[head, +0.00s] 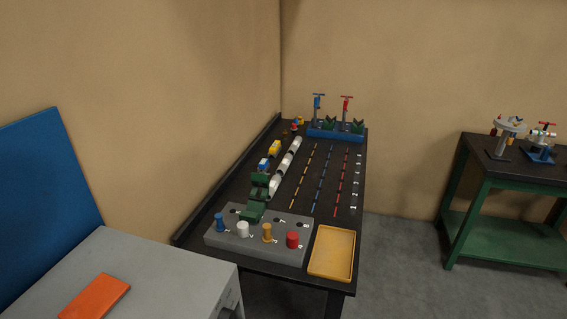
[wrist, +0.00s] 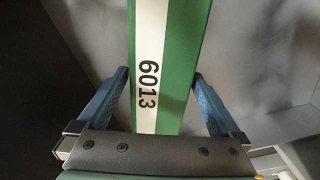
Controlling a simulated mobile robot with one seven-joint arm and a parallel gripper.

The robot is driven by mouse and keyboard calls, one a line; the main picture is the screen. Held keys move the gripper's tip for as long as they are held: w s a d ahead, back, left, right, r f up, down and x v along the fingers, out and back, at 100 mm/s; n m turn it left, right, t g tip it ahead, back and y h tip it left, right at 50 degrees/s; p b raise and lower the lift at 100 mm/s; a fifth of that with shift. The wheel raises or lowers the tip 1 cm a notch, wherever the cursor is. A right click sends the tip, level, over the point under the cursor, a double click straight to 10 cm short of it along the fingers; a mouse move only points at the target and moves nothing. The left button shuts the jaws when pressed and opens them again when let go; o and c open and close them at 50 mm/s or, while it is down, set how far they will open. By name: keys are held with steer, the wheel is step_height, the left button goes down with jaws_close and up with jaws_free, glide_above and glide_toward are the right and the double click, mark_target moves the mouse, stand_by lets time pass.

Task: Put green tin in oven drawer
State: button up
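The green tin (wrist: 178,40) fills the upper middle of the wrist view. It has a white band marked 6013. My gripper (wrist: 160,76) has its blue fingers against both sides of the tin, with the tin between them. The far end of the tin runs out of the picture. Grey panels surround it in the wrist view; I cannot tell whether they belong to the drawer. In the head view neither my gripper nor the tin shows. A grey box-like appliance (head: 150,268) stands at lower left with a dark handle at its front edge; no open drawer is visible there.
An orange slab (head: 95,297) lies on the appliance, with a blue panel (head: 45,205) behind. Floor is clear before the green bench (head: 500,229).

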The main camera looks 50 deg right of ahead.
step_height(320, 180, up, 12)
steer(key=shift+r, duration=0.15)
stand_by(0.4)
steer(key=shift+r+p, duration=0.1)
steer(key=shift+p, duration=0.2)
